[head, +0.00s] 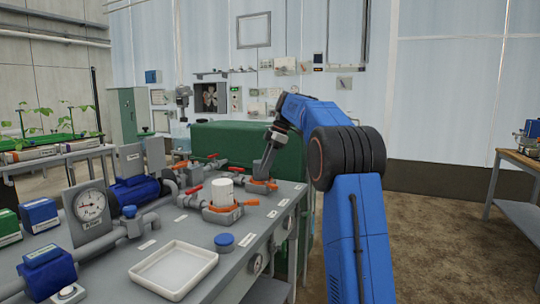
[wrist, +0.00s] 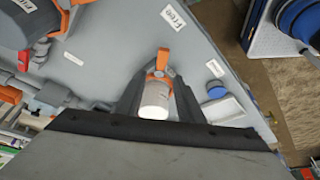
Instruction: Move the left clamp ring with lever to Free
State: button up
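The left clamp ring (head: 222,214) is on the grey skid top, around the foot of a white cylinder (head: 222,190). Its orange lever (head: 248,202) sticks out to the right. In the wrist view the lever (wrist: 162,62) points up the picture, towards a label reading Free (wrist: 172,18), and the white cylinder (wrist: 154,100) shows between my fingers. My gripper (head: 260,178) points down, beyond and right of the cylinder in the head view. In the wrist view its fingers (wrist: 158,76) are apart with nothing held. Whether they touch the lever is unclear.
A second orange clamp (head: 264,186) sits behind, partly hidden by my gripper. Red-handled valves (head: 194,191), a pressure gauge (head: 90,205), a blue cap (head: 224,240) and a white tray (head: 210,260) share the skid top. A green box (head: 225,142) stands behind.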

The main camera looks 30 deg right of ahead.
jog(key=v, duration=0.6)
dwell(0.4)
